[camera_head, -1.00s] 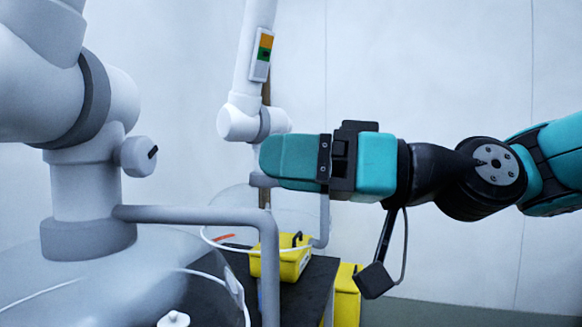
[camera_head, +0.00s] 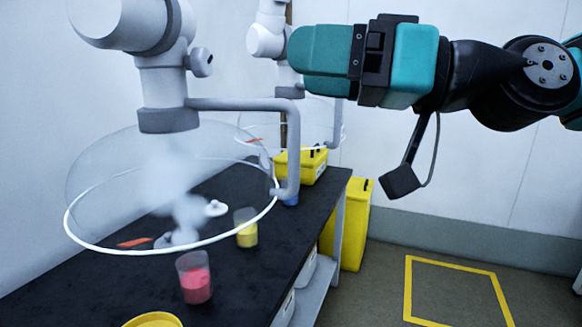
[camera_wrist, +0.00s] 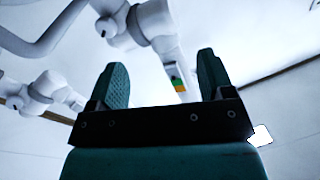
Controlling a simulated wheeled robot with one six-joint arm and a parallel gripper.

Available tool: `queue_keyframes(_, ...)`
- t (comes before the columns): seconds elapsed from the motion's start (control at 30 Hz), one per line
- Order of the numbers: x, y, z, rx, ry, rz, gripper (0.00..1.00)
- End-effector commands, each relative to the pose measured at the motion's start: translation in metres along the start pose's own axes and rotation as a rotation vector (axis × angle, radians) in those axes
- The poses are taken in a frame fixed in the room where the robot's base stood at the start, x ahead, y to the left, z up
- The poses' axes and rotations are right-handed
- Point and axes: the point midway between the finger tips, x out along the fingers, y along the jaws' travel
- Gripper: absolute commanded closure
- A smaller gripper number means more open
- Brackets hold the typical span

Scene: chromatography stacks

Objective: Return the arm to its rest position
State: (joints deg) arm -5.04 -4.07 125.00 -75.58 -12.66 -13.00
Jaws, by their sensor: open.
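My gripper (camera_head: 318,50) is teal and black and is held up in the air in the head view, pointing left. It is to the right of the near fume extractor and above the dark bench. In the wrist view my gripper (camera_wrist: 160,85) has its two teal fingers wide apart with nothing between them. My arm reaches in from the right edge.
A clear extractor hood (camera_head: 110,185) hangs over the black bench (camera_head: 250,270), close left of my gripper. Beakers with pink (camera_head: 195,278) and yellow (camera_head: 245,228) contents stand on the bench. A yellow box (camera_head: 302,165) sits at its far end. Floor at right is clear around a yellow outline (camera_head: 408,285).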

Motion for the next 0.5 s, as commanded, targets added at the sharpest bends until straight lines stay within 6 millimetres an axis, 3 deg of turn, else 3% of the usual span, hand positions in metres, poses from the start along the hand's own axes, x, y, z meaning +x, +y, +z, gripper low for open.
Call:
queue_keyframes(0.17, 0.002, -0.002, 0.008, 0.011, -0.068, 0.021, 0.26)
queue_keyframes(0.5, -0.011, -0.004, 0.055, 0.079, -0.367, 0.136, 0.26)
